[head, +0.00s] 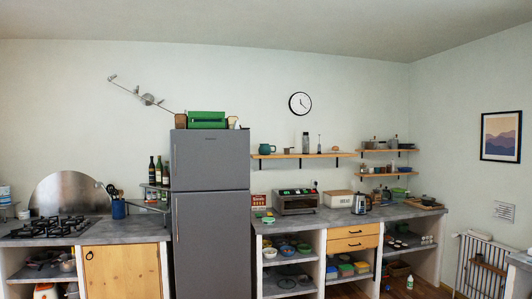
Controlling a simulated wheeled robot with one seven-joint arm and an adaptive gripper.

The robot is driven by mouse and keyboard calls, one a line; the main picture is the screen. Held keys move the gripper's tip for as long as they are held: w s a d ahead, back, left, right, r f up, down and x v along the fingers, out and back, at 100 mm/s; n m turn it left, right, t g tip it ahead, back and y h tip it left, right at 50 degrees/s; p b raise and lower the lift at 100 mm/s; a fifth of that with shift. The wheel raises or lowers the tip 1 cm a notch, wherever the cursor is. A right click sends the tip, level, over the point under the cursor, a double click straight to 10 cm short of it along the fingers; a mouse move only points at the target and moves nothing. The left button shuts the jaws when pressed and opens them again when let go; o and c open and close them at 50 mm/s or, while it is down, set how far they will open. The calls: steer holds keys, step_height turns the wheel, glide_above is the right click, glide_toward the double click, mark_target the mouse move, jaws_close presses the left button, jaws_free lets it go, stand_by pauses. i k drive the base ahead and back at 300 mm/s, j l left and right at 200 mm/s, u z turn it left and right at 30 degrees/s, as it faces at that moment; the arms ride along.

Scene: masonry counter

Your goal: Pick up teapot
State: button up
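A small teal vessel that looks like the teapot (265,149) stands at the left end of the long upper wooden shelf (310,155), just right of the fridge. It is too small in the view to make out its lid or spout clearly. A metal and dark kettle (360,204) stands on the right counter, beside a cream box. My gripper is not in view, so its state does not show.
The tall grey fridge (211,225) stands between the two counters. A toaster oven (296,201) and a bread box (338,199) sit on the right counter (330,215), below the shelf. A gas hob (48,228) is at left. A jar and bottle share the teapot's shelf.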

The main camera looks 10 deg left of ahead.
mark_target(264, 149)
steer(key=u, duration=0.45)
steer(key=i, duration=6.4)
